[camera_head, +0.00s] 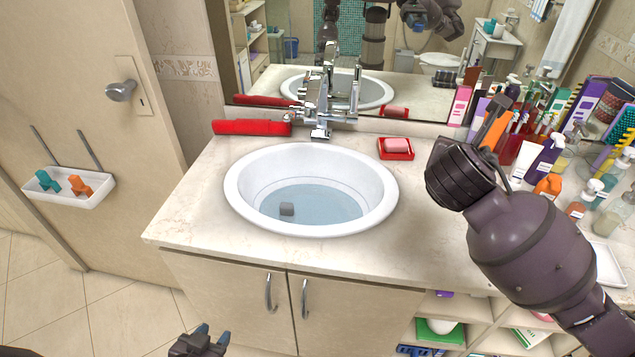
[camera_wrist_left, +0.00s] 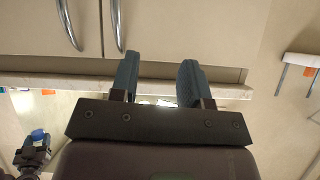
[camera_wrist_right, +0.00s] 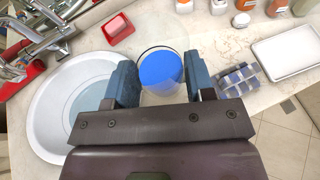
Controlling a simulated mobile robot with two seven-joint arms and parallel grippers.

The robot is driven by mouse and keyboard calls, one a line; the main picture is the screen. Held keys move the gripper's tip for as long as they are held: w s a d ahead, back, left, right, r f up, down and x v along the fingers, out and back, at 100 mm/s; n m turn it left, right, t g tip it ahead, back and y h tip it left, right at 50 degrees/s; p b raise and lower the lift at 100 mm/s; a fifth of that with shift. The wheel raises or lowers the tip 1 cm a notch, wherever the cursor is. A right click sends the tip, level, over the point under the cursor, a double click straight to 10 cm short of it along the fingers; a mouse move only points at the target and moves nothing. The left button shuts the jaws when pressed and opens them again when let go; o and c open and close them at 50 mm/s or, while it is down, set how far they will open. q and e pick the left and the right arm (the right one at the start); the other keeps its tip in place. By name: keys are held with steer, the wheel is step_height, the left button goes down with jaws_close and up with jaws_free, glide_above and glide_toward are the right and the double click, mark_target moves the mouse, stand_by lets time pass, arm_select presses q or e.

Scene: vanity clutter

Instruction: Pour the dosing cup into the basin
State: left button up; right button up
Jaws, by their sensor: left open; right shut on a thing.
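The dosing cup (camera_wrist_right: 144,87) is clear and round, with bright blue liquid inside. My right gripper (camera_wrist_right: 158,80) is shut on it, one finger on each side. The cup is beside the basin (camera_wrist_right: 42,122), over the counter. In the head view my right gripper (camera_head: 490,128) is right of the white basin (camera_head: 236,190), and I cannot make out the cup there.
A chrome faucet (camera_head: 318,105) stands behind the basin, with a red item (camera_head: 250,127) to its left. A red soap dish (camera_head: 396,155) sits to its right. Bottles crowd the right counter, including an orange one (camera_head: 548,186). The front-left counter is clear.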

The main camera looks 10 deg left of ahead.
steer(key=w+a+f+n+y+b, duration=0.3)
steer(key=a+f, duration=0.4)
steer(key=a, duration=0.3)
steer(key=w+a+f+n+y+b, duration=0.2)
steer(key=a+f, duration=0.5)
steer(key=a, duration=0.4)
steer(key=w+a+f+n+y+b, duration=0.3)
steer(key=a+f+b, duration=0.3)
steer(key=a, duration=0.4)
steer(key=shift+w+a+f+n+g+y, duration=0.4)
steer(key=shift+f+y, duration=0.3)
steer(key=shift+y, duration=0.2)
steer(key=shift+d+f, duration=0.1)
